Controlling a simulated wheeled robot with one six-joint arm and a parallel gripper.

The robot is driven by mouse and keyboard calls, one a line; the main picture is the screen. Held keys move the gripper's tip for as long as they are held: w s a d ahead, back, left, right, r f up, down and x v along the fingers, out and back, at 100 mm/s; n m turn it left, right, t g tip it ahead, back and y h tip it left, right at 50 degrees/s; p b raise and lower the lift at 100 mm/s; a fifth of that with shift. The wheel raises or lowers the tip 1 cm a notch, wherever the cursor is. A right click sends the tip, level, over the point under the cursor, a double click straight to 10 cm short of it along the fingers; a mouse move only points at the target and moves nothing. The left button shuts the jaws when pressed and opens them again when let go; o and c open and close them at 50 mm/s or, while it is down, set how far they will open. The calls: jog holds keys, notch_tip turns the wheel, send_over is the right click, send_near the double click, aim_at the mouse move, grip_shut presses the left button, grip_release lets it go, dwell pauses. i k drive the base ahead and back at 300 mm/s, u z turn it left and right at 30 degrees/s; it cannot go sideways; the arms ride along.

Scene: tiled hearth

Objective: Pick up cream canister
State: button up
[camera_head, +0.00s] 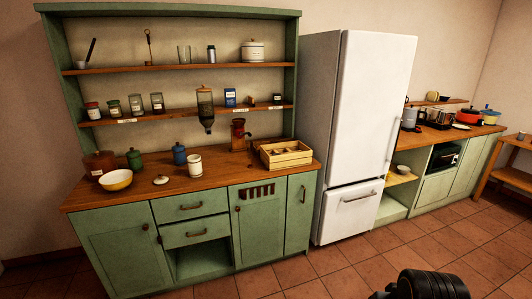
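The cream canister (194,165) stands upright on the wooden top of the green cabinet. It looks open at the top, and a small pale lid (161,180) lies on the counter to its left. A blue canister (179,153) stands just behind it to the left, and a green canister (134,158) stands farther left. A black part of my arm shows at the bottom right edge, far from the canister. My gripper's fingers are not in view.
A wooden crate (286,154) and a grinder (238,136) stand to the right. Shelves with jars hang above. A white fridge (372,120) stands beside the cabinet. The tiled floor (340,267) in front is clear.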

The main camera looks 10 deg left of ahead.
aim_at(195, 164)
jog(key=u, duration=0.25)
jog(key=i, duration=1.95)
jog(key=u, duration=1.7)
jog(key=i, duration=1.05)
jog(key=u, duration=1.35)
jog(key=i, duration=0.45)
jog(key=u, duration=0.15)
